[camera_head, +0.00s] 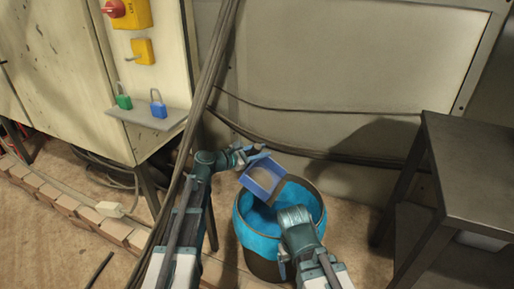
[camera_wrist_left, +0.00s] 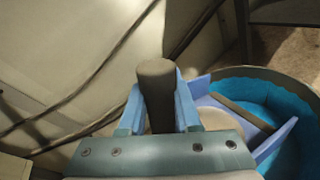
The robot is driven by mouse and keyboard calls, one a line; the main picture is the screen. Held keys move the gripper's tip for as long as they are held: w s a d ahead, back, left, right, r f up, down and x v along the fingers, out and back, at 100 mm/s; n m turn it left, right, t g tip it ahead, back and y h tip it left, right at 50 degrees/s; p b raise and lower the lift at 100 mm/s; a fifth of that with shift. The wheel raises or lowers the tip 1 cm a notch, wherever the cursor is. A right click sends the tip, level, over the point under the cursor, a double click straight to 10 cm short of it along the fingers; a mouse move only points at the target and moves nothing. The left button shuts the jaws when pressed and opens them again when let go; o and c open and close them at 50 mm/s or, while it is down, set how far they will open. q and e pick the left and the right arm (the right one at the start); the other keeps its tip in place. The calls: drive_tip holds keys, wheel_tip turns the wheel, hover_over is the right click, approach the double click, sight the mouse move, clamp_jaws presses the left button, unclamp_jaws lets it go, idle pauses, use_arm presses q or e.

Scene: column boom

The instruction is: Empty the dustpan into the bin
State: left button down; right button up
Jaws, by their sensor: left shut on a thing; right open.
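My left gripper (camera_head: 254,152) is shut on the dark handle (camera_wrist_left: 156,95) of the blue dustpan (camera_head: 257,188). The handle stands between the two blue fingers in the left wrist view. The dustpan, seen also in the left wrist view (camera_wrist_left: 276,141), is above the back left part of the bin's mouth. A pale patch lies inside the pan, with a dark strip along one edge; I cannot tell if these are sweepings. The bin (camera_head: 258,240) is round with a blue lining; its inside is partly hidden. My right gripper (camera_head: 283,268) is low in front of the bin, open and holding no visible thing.
A dark table (camera_head: 470,150) stands to the right. A cabinet with a small shelf (camera_head: 150,118) holding a green padlock (camera_head: 123,101) and a blue padlock (camera_head: 158,109) is at the left. Cables run down behind my left arm. Bricks (camera_head: 68,205) line the floor at left.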

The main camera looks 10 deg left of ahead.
use_arm(q)
drive_tip(key=d+m, duration=0.1)
drive_tip(key=s+d+f+m+y, duration=0.1)
drive_tip(key=d, duration=0.1)
drive_tip(key=s+d+f+m+y, duration=0.1)
drive_tip(key=d, duration=0.1)
drive_tip(key=shift+s, duration=0.1)
drive_tip(key=shift+m+y, duration=0.8)
drive_tip(key=shift+m, duration=0.1)
drive_tip(key=shift+s+d+r+p, duration=0.1)
drive_tip(key=shift+s+d+p, duration=0.2)
drive_tip(key=shift+d, duration=0.35)
drive_tip(key=shift+s+d+r+p, duration=0.1)
drive_tip(key=shift+s+d+p, duration=0.1)
drive_tip(key=shift+d+p, duration=0.35)
drive_tip(key=shift+s+d+p, duration=0.25)
drive_tip(key=shift+d, duration=0.45)
idle(0.3)
drive_tip(key=shift+w+a+n+h+b, duration=0.15)
drive_tip(key=shift+w+a+n+h, duration=0.05)
drive_tip(key=shift+a, duration=0.3)
drive_tip(key=shift+w+a+n+h+b, duration=0.15)
drive_tip(key=shift+a+n+h, duration=0.05)
drive_tip(key=shift+a, duration=0.25)
